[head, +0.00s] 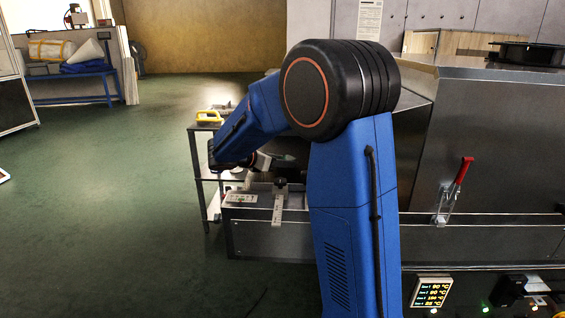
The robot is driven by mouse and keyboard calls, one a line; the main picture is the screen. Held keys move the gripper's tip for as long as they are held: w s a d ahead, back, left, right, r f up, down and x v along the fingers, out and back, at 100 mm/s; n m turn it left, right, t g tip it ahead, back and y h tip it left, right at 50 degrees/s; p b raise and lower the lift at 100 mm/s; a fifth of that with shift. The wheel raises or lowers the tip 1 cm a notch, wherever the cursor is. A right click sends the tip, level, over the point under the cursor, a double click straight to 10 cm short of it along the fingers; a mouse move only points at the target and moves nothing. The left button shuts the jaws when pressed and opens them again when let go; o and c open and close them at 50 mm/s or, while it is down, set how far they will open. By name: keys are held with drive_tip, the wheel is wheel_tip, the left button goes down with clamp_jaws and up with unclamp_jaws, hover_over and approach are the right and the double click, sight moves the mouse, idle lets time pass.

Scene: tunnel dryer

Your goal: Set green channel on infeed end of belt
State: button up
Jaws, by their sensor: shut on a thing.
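My gripper (268,161) is at the end of my blue arm, at the left end of the dryer, and points right. The belt's infeed end is low in the middle of the view, by the steel side frame (265,238). My arm hides much of the belt, and I cannot tell whether the channel touches it.
A steel side table (197,160) with a yellow item (208,117) stands behind the infeed end. The steel tunnel housing (480,140) with a red-handled clamp (463,170) fills the right. The green floor at left is open. A blue bench (75,74) stands far left.

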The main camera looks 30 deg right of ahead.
drive_tip(key=shift+f, duration=0.1)
drive_tip(key=o, duration=1.1)
drive_tip(key=shift+o, duration=0.2)
drive_tip(key=shift+r, duration=0.2)
drive_tip(key=v, duration=1.2)
drive_tip(key=shift+f, duration=0.1)
